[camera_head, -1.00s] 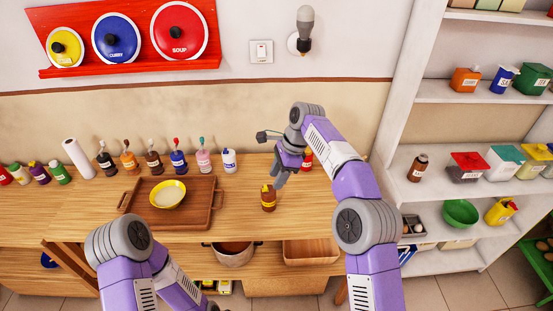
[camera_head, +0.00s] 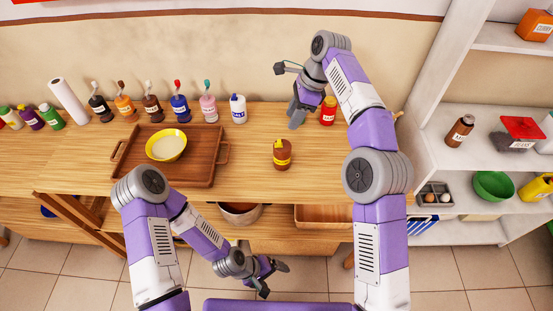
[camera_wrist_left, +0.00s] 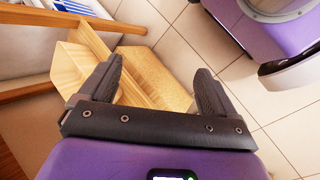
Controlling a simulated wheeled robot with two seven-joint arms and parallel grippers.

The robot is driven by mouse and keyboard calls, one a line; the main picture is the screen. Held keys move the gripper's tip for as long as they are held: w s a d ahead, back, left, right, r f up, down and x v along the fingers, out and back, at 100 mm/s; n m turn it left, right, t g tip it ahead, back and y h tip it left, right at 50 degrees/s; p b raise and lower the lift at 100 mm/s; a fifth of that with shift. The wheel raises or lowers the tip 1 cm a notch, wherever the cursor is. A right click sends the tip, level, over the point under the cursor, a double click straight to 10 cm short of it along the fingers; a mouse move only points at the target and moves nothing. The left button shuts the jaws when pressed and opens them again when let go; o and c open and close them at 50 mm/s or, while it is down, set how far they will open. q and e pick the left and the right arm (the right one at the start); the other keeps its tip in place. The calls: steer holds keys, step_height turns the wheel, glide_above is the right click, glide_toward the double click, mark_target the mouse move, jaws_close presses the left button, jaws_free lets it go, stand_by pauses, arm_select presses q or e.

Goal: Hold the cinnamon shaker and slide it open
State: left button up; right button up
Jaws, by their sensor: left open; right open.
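A brown shaker with a yellow label (camera_head: 283,155), which looks like the cinnamon shaker, stands upright on the wooden counter, right of the tray; its label is too small to read. My right gripper (camera_head: 294,118) is open and points down at the back of the counter, behind the shaker and apart from it. My left gripper (camera_head: 272,276) is open and empty, low in front of the counter and far from the shaker. In the left wrist view, its two fingers (camera_wrist_left: 160,85) are spread, with floor and wooden furniture beyond them.
A red bottle (camera_head: 328,111) stands right beside my right gripper. A brown tray (camera_head: 207,170) holds a yellow bowl (camera_head: 166,146). Several bottles line the back of the counter, including a white one (camera_head: 238,109). A white shelf (camera_head: 480,118) stands at the right. The counter around the shaker is clear.

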mark_target(278, 161)
arm_select(q)
steer(key=w+d+r+n+t+h, duration=0.5)
steer(key=w+d+r+n+h, duration=0.2)
steer(key=d+r+n, duration=0.55)
steer(key=w+a+r+n+t, duration=0.2)
steer(key=w+r+n+t, duration=0.1)
steer(key=w, duration=0.1)
steer(key=w+a+r+n+t+y, duration=0.1)
steer(key=w+a+r+n+t, duration=0.1)
steer(key=w, duration=0.3)
steer(key=w+a+r+n+t+y, duration=0.1)
steer(key=w+a+r+n+t, duration=0.1)
steer(key=w+r+n+t, duration=0.1)
steer(key=shift+w+a+r+n+t, duration=0.15)
steer(key=shift+w+r+n+t, duration=0.15)
steer(key=shift+w+r+n, duration=0.65)
steer(key=w+a+n+t+y, duration=0.1)
steer(key=a, duration=0.1)
steer(key=w+a+n+y, duration=0.1)
steer(key=w+a+y, duration=0.1)
steer(key=w+a+n+t+y, duration=0.1)
steer(key=a, duration=0.1)
steer(key=shift+w+a+r+t+y, duration=0.1)
steer(key=shift+w+a+t+y, duration=0.2)
steer(key=shift+w, duration=0.1)
steer(key=shift+w+n, duration=0.3)
steer(key=shift+w, duration=0.05)
steer(key=x, duration=0.6)
steer(key=shift+w+d, duration=0.3)
steer(key=shift+w, duration=0.05)
